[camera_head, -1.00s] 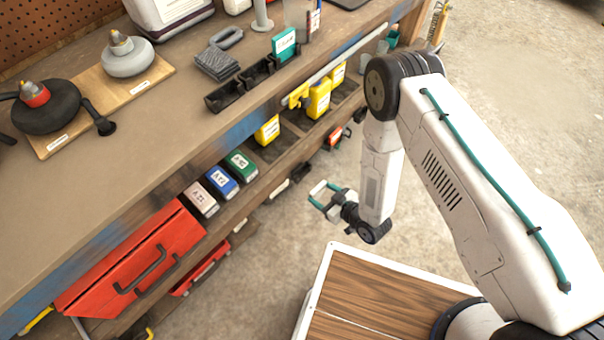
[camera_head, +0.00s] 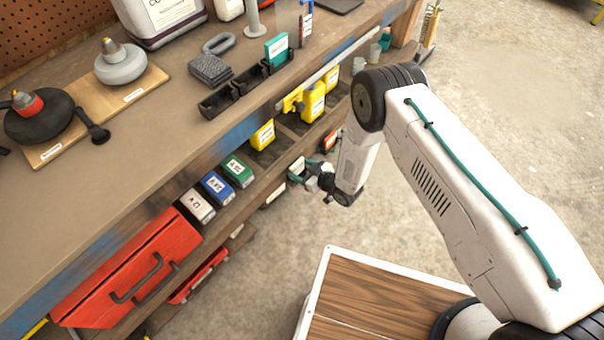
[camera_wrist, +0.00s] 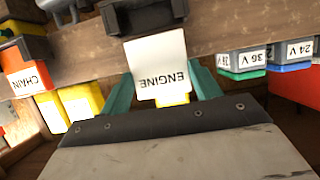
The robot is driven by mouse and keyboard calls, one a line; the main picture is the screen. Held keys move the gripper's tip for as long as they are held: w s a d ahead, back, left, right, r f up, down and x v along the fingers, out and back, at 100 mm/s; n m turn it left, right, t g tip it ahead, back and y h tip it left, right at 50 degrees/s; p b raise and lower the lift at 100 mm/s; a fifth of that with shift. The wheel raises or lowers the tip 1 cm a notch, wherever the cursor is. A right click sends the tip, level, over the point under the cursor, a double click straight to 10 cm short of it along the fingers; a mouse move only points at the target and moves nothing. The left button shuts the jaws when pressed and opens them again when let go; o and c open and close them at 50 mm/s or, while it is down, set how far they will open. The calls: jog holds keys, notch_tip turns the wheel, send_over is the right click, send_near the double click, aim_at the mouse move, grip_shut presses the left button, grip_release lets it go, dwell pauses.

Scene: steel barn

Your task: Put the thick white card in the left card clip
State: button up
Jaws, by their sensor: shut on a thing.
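My gripper (camera_head: 308,176) is shut on the white card (camera_wrist: 160,66), held by its sides between teal fingers. The card reads ENGINE, upside down in the wrist view; it also shows as a small pale face in the head view (camera_head: 297,166). The card is in front of the lower shelf's front edge. A black clip (camera_wrist: 140,18), which looks empty, is on that edge just beyond the card in the wrist view. Another clip (camera_wrist: 20,36) holds an orange and white CHAIN card (camera_wrist: 28,80). I cannot tell whether the white card touches the black clip.
Labelled battery boxes, one of them blue (camera_head: 217,187), stand on the lower shelf (camera_head: 232,207). Yellow bottles (camera_head: 313,103) stand there too. A red drawer box (camera_head: 125,262) is at the left. The workbench (camera_head: 130,150) overhangs the shelf. Open floor (camera_head: 270,262) is in front.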

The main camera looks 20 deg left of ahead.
aim_at(299, 172)
jog(key=shift+w+a+f, duration=0.1)
jog(key=shift+w+f, duration=0.05)
jog(key=shift+f, duration=1.6)
jog(key=o, duration=0.9)
jog(key=shift+f, duration=0.15)
jog(key=shift+o, duration=0.2)
jog(key=shift+r, duration=0.2)
jog(key=v, duration=1.2)
